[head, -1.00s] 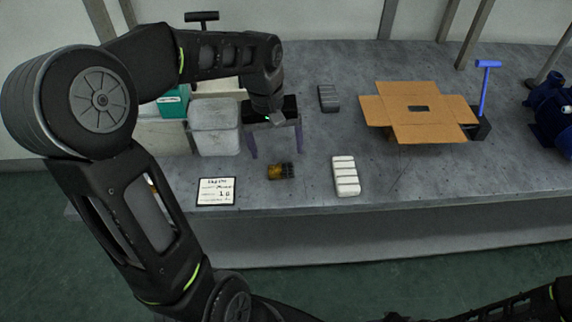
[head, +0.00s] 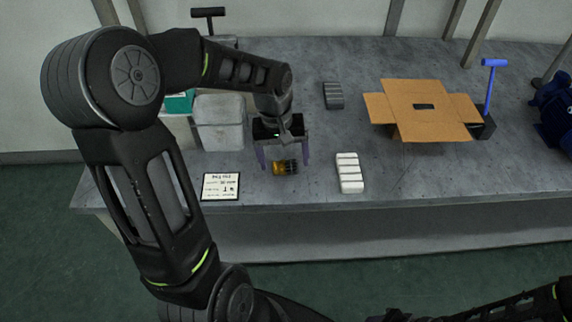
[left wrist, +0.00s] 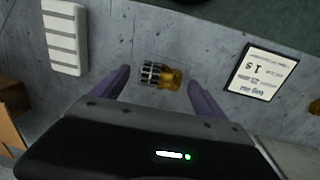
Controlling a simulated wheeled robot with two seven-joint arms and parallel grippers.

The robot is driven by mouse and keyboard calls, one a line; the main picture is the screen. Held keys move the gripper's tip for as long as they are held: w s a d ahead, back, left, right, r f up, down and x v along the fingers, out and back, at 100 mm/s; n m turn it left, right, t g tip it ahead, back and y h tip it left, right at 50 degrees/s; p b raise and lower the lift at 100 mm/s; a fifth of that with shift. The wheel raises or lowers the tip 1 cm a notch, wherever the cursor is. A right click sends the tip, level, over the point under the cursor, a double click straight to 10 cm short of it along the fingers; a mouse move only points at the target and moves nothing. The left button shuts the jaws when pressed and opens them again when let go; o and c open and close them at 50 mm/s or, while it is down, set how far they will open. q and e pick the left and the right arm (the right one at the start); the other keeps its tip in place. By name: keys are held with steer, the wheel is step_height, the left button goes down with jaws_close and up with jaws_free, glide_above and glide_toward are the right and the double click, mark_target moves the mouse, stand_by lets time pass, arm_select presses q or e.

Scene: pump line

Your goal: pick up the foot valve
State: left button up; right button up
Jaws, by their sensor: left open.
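The foot valve (head: 286,167), a small brass body with a dark slotted strainer, lies on its side on the grey bench top (head: 420,180). It also shows in the left wrist view (left wrist: 160,75), brass end to the right and strainer to the left. My left gripper (head: 284,163) is open, with purple fingers pointing down, one on each side of the valve. In the left wrist view its fingers (left wrist: 158,80) stand apart from the valve, with gaps on both sides. My right gripper cannot be made out.
A white ribbed block (head: 349,173) lies right of the valve and a dark ribbed block (head: 333,95) behind it. A printed card (head: 221,187) lies to the left. A grey bin (head: 220,122) stands behind left. An open cardboard box (head: 418,108) and blue-handled tool (head: 488,88) stand right.

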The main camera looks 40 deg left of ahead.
mark_target(285, 162)
arm_select(q)
steer(key=shift+w+f, duration=0.1)
steer(key=shift+f, duration=0.8)
steer(key=shift+d, duration=0.1)
steer(key=c, duration=1.6)
steer(key=shift+r, duration=0.1)
step_height(285, 162, up, 10)
steer(key=shift+f, duration=0.1)
